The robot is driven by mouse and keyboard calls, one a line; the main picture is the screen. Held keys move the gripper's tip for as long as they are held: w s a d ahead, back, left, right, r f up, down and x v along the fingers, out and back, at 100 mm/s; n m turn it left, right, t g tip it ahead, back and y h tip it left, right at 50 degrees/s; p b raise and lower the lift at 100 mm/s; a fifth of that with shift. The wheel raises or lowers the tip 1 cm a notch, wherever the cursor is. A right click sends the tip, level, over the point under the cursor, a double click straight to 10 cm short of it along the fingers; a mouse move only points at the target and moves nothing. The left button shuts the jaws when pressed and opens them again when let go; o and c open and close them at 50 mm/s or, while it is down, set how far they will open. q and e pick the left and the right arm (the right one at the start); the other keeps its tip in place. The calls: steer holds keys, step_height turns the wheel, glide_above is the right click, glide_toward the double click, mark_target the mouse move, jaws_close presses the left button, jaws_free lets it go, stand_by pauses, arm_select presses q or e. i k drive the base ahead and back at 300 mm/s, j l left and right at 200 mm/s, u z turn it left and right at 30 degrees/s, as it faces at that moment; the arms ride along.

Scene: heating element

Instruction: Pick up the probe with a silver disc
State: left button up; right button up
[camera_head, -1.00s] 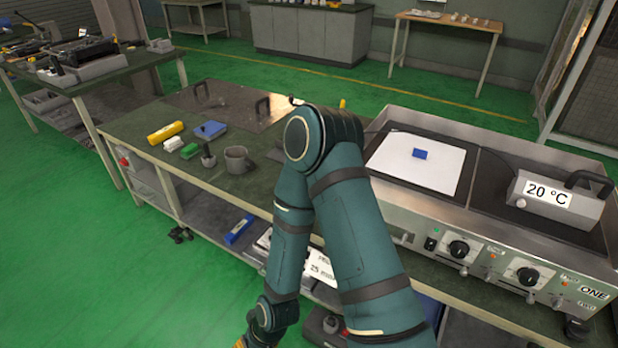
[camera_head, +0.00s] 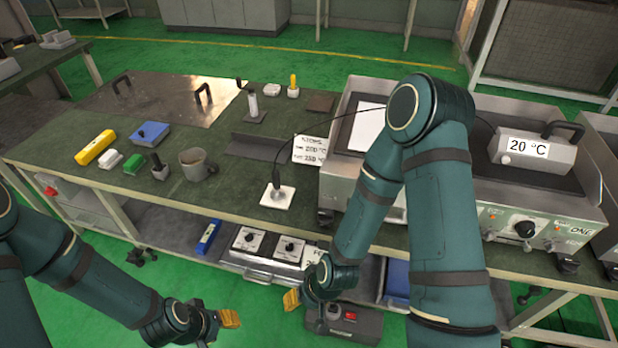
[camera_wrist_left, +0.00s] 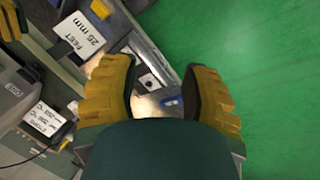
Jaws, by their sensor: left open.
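A dark probe (camera_head: 276,178) with a thin black cable stands upright on a small white square pad (camera_head: 285,201) near the front of the bench. Its lower end meets the pad; I cannot make out a silver disc clearly. The cable arcs right towards the grey box reading 20 °C (camera_head: 535,152). My left gripper (camera_head: 222,321) is low in front of the bench, left of and below the probe. In the left wrist view (camera_wrist_left: 158,85) its yellow fingers are apart and empty. My right gripper (camera_head: 292,300) is also below the bench front; only a yellow fingertip shows.
The steel hot-plate unit (camera_head: 470,200) is to the right, partly hidden by my right arm. A lower shelf holds boxes.

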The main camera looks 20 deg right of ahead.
mark_target(277, 193)
steer(key=i+j+z, duration=0.1)
steer(key=z, duration=0.35)
steer(key=i+j+z, duration=0.15)
steer(key=z, duration=0.3)
steer(key=j+z, duration=0.2)
steer(key=z, duration=0.25)
steer(key=i, duration=0.05)
